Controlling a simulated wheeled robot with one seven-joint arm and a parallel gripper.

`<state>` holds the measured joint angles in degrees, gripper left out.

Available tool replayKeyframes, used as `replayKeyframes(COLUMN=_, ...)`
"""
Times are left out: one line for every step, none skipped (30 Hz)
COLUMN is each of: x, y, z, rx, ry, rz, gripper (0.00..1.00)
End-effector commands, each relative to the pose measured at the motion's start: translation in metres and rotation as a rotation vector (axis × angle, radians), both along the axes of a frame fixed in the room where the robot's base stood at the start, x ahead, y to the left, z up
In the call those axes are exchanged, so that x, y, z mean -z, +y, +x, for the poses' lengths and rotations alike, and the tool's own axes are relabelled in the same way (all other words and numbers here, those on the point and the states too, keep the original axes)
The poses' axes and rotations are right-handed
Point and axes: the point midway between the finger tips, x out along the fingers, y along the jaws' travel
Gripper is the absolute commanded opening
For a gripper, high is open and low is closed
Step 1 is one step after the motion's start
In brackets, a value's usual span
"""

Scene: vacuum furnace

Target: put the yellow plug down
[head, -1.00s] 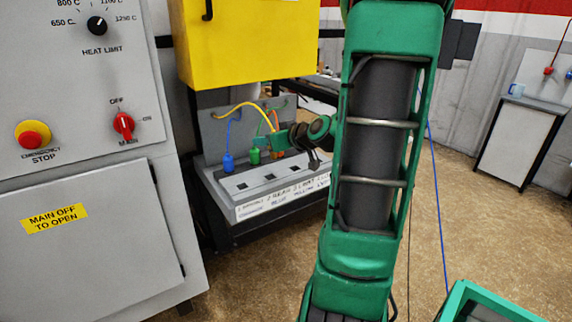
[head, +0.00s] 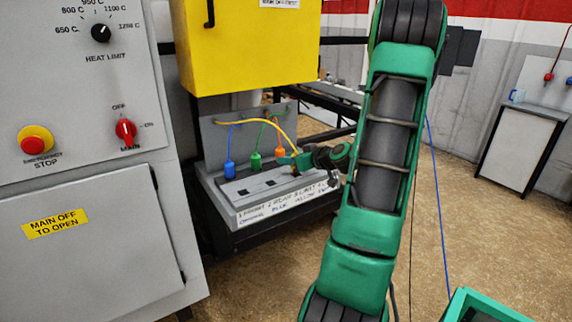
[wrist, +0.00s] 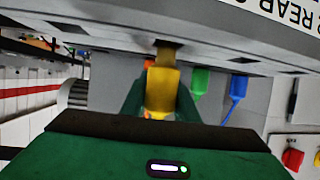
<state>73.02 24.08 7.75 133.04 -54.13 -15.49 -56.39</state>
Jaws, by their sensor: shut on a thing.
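The yellow plug (wrist: 162,88) is between the two green fingers of my gripper (wrist: 160,105) in the wrist view, and the fingers are shut on it. Its end meets a dark square hole (wrist: 170,43) in the grey socket box; I cannot tell how deep it sits. In the head view my gripper (head: 291,160) is low over the right part of the socket box (head: 232,205) and hides the plug. The yellow cable (head: 272,117) arcs from the back panel to it.
The blue plug (head: 229,168), green plug (head: 255,160) and orange plug (head: 280,154) stand in a row along the back of the box, the orange one close to my gripper. The yellow cabinet (head: 250,50) is above. The grey control cabinet (head: 85,190) is at left.

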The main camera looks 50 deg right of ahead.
Motion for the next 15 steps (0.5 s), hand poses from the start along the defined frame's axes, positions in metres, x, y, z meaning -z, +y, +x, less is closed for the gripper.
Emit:
replayKeyframes(x=0.0064, y=0.0, z=0.0, rx=0.0, ry=0.0, rz=0.003, gripper=0.05)
replayKeyframes(x=0.0091, y=-0.0001, z=0.0, rx=0.001, ry=0.0, rz=0.003, gripper=0.05)
replayKeyframes(x=0.0115, y=-0.0001, z=0.0001, rx=0.001, ry=-0.001, rz=0.002, gripper=0.05)
replayKeyframes(x=0.0127, y=0.0, z=0.0001, rx=0.0, ry=-0.001, rz=0.0, gripper=0.05)
replayKeyframes(x=0.0136, y=0.0, z=0.0002, rx=0.0, ry=-0.001, rz=0.0, gripper=0.05)
replayKeyframes(x=0.0142, y=0.0001, z=0.0002, rx=0.0, ry=-0.001, rz=-0.001, gripper=0.05)
replayKeyframes(x=0.0142, y=0.0001, z=0.0002, rx=0.0, ry=-0.001, rz=-0.001, gripper=0.05)
replayKeyframes(x=0.0142, y=0.0002, z=0.0002, rx=0.0, ry=-0.001, rz=-0.001, gripper=0.05)
replayKeyframes(x=0.0139, y=0.0002, z=0.0002, rx=0.0, ry=-0.001, rz=-0.001, gripper=0.05)
replayKeyframes(x=0.0139, y=0.0002, z=0.0002, rx=0.0, ry=-0.001, rz=-0.001, gripper=0.05)
replayKeyframes(x=0.0139, y=0.0003, z=0.0002, rx=0.0, ry=-0.001, rz=-0.001, gripper=0.05)
replayKeyframes(x=0.014, y=0.0003, z=0.0003, rx=0.0, ry=-0.001, rz=-0.001, gripper=0.05)
replayKeyframes(x=0.0142, y=0.0003, z=0.0002, rx=0.0, ry=-0.001, rz=-0.001, gripper=0.05)
replayKeyframes(x=0.0146, y=0.0004, z=0.0003, rx=0.0, ry=-0.001, rz=-0.001, gripper=0.05)
replayKeyframes(x=0.0157, y=0.0005, z=0.0004, rx=0.0, ry=0.0, rz=0.0, gripper=0.05)
